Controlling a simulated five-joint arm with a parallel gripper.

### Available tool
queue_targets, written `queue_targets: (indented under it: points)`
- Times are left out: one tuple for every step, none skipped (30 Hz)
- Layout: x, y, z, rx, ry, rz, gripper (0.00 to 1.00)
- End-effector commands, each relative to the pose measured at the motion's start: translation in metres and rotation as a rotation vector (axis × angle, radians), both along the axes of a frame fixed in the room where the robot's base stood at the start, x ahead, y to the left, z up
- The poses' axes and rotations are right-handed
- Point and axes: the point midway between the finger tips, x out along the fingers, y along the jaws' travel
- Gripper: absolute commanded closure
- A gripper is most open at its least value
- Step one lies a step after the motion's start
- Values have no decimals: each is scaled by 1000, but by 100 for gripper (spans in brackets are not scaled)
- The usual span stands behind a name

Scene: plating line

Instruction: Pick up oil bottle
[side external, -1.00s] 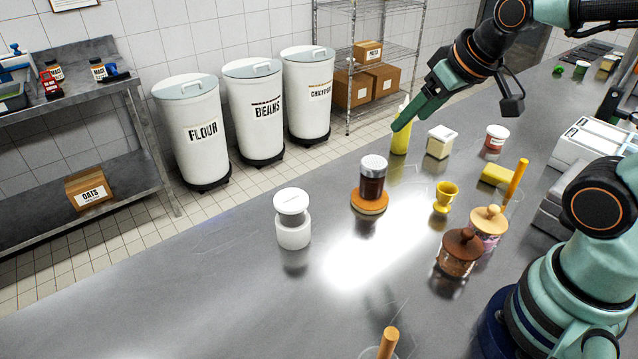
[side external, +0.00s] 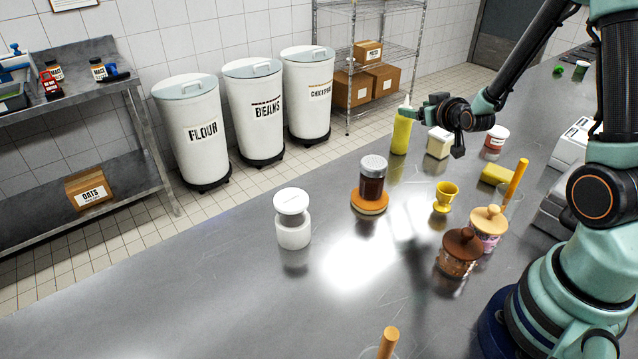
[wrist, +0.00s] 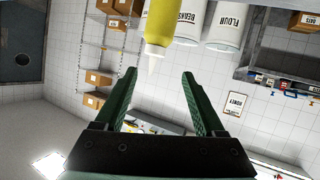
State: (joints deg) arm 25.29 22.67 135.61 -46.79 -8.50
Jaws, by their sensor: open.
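The oil bottle (side external: 401,136) is yellow-green with a pale pointed nozzle and stands upright near the counter's far edge. In the wrist view, which is upside down, the bottle (wrist: 160,25) shows at the top centre, with its nozzle pointing down in the picture. My gripper (side external: 416,110) is level with the bottle's upper part and close on its right side in the side view. Its two green fingers are apart, with nothing between them in the wrist view (wrist: 158,73). The bottle is roughly in line with the gap, just beyond the fingertips. I cannot tell whether they touch.
A pale block-shaped container (side external: 439,143) stands right of the bottle, below my wrist. A red-labelled tub (side external: 496,137) is further right. A dark shaker (side external: 372,182) on an orange base and a yellow cup (side external: 445,195) stand nearer. The counter's left front is mostly clear.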

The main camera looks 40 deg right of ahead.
Motion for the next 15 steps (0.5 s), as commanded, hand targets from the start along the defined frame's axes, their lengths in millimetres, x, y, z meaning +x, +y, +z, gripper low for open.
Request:
queue_targets:
  points:
    - [5, -3, -3, 0, 0, -1, 29]
    - [8, -4, -4, 0, 0, -1, 29]
    - [13, -7, -7, 0, 1, -1, 29]
    - [17, -9, -8, 0, 0, -1, 29]
    - [21, -11, -10, 0, 1, -1, 29]
    - [27, -13, -13, 0, 1, -1, 29]
    - [31, -15, -14, 0, 0, -1, 29]
    - [35, -17, -16, 0, 0, -1, 29]
    - [39, -19, -18, 0, 0, -1, 29]
    - [42, -21, -19, 0, 0, -1, 29]
    - [45, -22, -20, 0, 2, -1, 29]
    - [48, -24, -21, 0, 0, -1, 29]
    - [49, -24, -22, 0, 1, -1, 29]
    - [51, -25, -23, 0, 1, -1, 29]
    - [52, -26, -23, -1, 0, -2, 29]
